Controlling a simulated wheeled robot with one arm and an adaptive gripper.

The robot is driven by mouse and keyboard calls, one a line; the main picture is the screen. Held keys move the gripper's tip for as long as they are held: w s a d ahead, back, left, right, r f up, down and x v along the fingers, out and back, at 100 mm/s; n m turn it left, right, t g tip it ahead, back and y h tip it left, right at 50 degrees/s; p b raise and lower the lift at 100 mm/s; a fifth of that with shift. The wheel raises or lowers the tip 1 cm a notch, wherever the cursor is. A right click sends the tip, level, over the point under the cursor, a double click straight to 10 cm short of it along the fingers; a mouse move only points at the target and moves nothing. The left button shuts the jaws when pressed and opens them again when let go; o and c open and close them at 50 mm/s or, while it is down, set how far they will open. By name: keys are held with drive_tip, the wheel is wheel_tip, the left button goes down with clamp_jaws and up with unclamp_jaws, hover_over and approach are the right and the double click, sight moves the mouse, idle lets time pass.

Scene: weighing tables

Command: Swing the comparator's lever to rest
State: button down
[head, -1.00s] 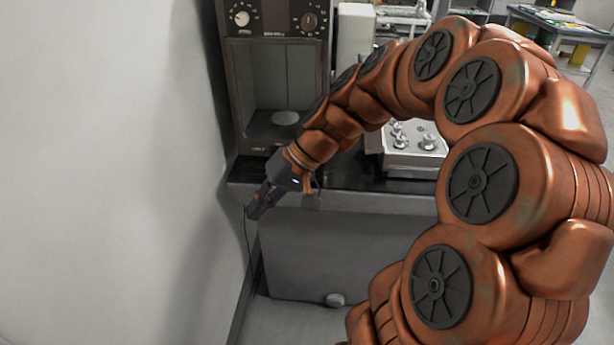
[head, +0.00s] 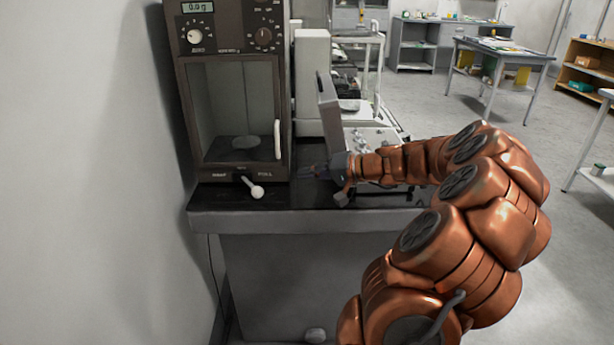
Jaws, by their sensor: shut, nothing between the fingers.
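The comparator (head: 181,110) is a tall dark brown cabinet at the left of the bench, with a display reading 0.0 g and a glass-fronted chamber. Its lever (head: 257,191) is a short arm with a white ball knob, below the chamber at the front base. The lever points down and to the right, towards the side marked FULL; the left label is too small to read surely. My gripper (head: 304,172) is shut and empty, to the right of the lever and apart from it, just above the bench top.
The dark bench top (head: 290,196) has clear room in front of the comparator. A white wall (head: 80,170) stands close on the left. A grey instrument with knobs (head: 372,140) stands behind my gripper. Other tables are farther back at the right.

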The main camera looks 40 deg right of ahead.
approach(251, 185)
drive_tip(key=shift+w+d, duration=0.4)
drive_tip(key=shift+d, duration=0.2)
drive_tip(key=shift+w+d, duration=0.35)
drive_tip(key=shift+d, duration=0.25)
drive_tip(key=shift+w+a+f, duration=0.2)
drive_tip(key=shift+a+f, duration=0.05)
drive_tip(key=shift+a, duration=0.2)
drive_tip(key=shift+w+a+f, duration=0.2)
drive_tip(key=shift+a, duration=0.3)
drive_tip(key=shift+w+a+f, duration=0.25)
drive_tip(key=shift+a+f, duration=0.25)
drive_tip(key=shift+a, duration=0.35)
drive_tip(key=shift+a+b, duration=0.15)
drive_tip(key=shift+b, duration=0.15)
